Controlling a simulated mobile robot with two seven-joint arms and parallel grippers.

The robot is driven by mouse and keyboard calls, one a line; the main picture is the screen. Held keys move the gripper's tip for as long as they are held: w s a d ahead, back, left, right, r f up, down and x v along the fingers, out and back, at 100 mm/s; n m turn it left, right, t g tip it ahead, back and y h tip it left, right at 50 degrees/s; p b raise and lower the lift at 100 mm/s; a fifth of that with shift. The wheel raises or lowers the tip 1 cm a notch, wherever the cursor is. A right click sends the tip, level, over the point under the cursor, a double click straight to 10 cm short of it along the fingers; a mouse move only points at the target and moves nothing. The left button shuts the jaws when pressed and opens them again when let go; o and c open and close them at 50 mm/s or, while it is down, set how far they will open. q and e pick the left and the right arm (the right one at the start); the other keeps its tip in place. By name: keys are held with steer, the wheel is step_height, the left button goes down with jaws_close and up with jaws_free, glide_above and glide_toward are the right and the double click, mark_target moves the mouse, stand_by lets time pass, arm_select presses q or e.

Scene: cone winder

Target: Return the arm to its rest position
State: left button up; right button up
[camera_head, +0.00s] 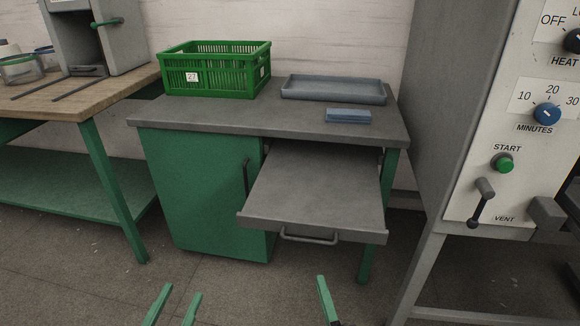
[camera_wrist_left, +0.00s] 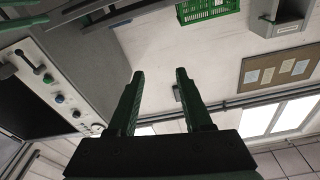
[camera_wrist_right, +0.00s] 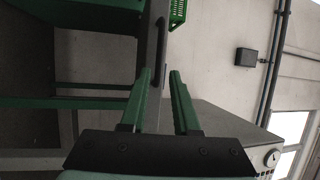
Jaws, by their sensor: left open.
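My left gripper (camera_head: 182,290) is at the bottom of the head view, in front of the green cabinet, its two fingers apart. In the left wrist view (camera_wrist_left: 160,73) its fingers are spread with nothing between them. My right gripper shows as a green finger (camera_head: 326,298) at the bottom of the head view, below the pulled-out shelf. In the right wrist view (camera_wrist_right: 161,71) its two fingers stand apart and hold nothing. Both grippers look clear of the furniture. The arms themselves are mostly out of view.
A green cabinet (camera_head: 200,190) has a pulled-out grey shelf (camera_head: 318,190) with a handle. On its top are a green crate (camera_head: 215,82), a grey tray (camera_head: 333,96) and a blue block (camera_head: 348,116). A workbench (camera_head: 80,100) stands left, a control-panel machine (camera_head: 480,120) right.

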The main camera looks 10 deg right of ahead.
steer(key=s+d+r+n+g+y, duration=0.15)
steer(key=s+r+n, duration=0.35)
steer(key=n, duration=0.6)
steer(key=s+d+r+n+y, duration=0.2)
steer(key=s+r+n, duration=0.2)
steer(key=r+n, duration=0.5)
arm_select(q)
steer(key=s+a+f+n+g+y+p, duration=0.2)
steer(key=s+f+g+p, duration=0.4)
steer(key=p, duration=1.7)
steer(key=s+n+g+y, duration=0.1)
steer(key=s+g, duration=0.2)
steer(key=shift+s+a+n+y, duration=0.2)
steer(key=shift+a+n+y, duration=0.1)
steer(key=shift+y, duration=0.1)
arm_select(e)
steer(key=s+d+f+m+g+h, duration=0.2)
steer(key=s+f+g+h, duration=0.1)
steer(key=s+f+g, duration=0.4)
steer(key=shift+s+f+g+h, duration=0.2)
steer(key=shift+s+g+h, duration=0.15)
steer(key=shift+s+g, duration=0.6)
